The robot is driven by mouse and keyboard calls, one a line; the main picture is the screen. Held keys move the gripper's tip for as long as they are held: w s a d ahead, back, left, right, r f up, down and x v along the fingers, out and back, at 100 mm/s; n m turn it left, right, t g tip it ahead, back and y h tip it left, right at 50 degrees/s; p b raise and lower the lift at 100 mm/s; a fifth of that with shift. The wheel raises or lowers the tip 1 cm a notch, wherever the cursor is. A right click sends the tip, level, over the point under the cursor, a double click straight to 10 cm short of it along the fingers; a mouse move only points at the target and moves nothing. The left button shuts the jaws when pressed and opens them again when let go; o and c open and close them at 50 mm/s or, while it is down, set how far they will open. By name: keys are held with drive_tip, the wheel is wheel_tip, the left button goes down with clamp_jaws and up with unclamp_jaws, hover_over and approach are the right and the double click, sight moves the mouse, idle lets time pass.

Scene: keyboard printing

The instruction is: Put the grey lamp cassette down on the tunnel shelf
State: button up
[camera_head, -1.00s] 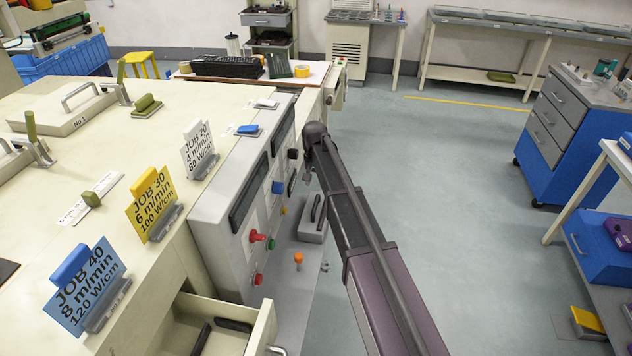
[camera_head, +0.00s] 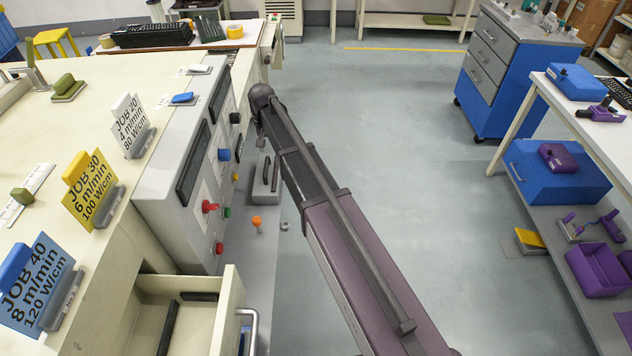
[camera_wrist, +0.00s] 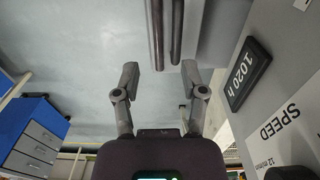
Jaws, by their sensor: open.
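A grey block with a black handle, which looks like the lamp cassette (camera_head: 265,181), sits on the grey shelf (camera_head: 262,250) along the machine's front in the head view. My gripper is hidden behind my arm there. In the wrist view my gripper (camera_wrist: 160,80) is open, with nothing between its fingertips. Two dark parallel bars (camera_wrist: 165,30) and a pale grey face lie past the fingertips; I cannot tell whether they belong to the cassette.
The machine's control panel (camera_head: 207,190) has red and green knobs. An orange knob (camera_head: 257,222) stands on the shelf. A drawer (camera_head: 222,310) is open at the front. A blue cabinet (camera_head: 515,80) and a white table (camera_head: 570,120) stand right. The floor between is clear.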

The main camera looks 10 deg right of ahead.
drive_tip(key=s+d+n, duration=0.1)
drive_tip(key=s+d, duration=0.6)
drive_tip(key=s, duration=0.6)
drive_tip(key=s+d+n, duration=0.1)
drive_tip(key=s+d, duration=0.7)
drive_tip(key=s, duration=0.5)
drive_tip(key=shift+s+d, duration=0.3)
